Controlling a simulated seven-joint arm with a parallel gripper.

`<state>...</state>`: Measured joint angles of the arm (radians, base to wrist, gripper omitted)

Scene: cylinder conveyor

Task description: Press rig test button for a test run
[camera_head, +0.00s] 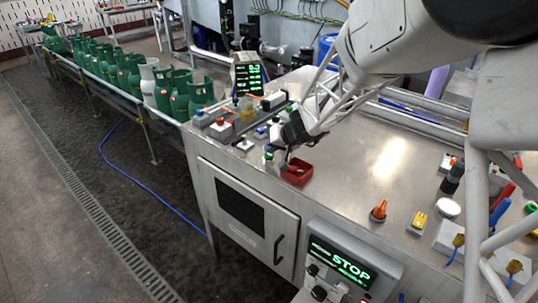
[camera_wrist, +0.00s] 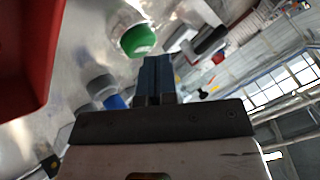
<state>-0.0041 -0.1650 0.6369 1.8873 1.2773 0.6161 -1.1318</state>
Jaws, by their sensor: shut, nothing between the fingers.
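My gripper (camera_head: 286,156) is over the near left part of the steel bench, beside a small red tray. In the wrist view its fingers (camera_wrist: 157,66) are together with nothing between them. A green round button or cap (camera_wrist: 138,40) on a pale base lies just past the fingertips; it appears in the head view (camera_head: 269,156) left of the gripper. Contact cannot be made out. Other controls stand nearby: a red button (camera_head: 217,122) on a white box and a blue-topped one (camera_head: 199,113). No label reading "rig test" is legible.
The red tray (camera_head: 298,173) is close to the gripper. A small green-text display (camera_head: 248,76) stands behind the controls, and a STOP panel (camera_head: 345,262) is at the front. Green cylinders (camera_head: 201,97) line the conveyor at left. The bench middle (camera_head: 385,155) is clear.

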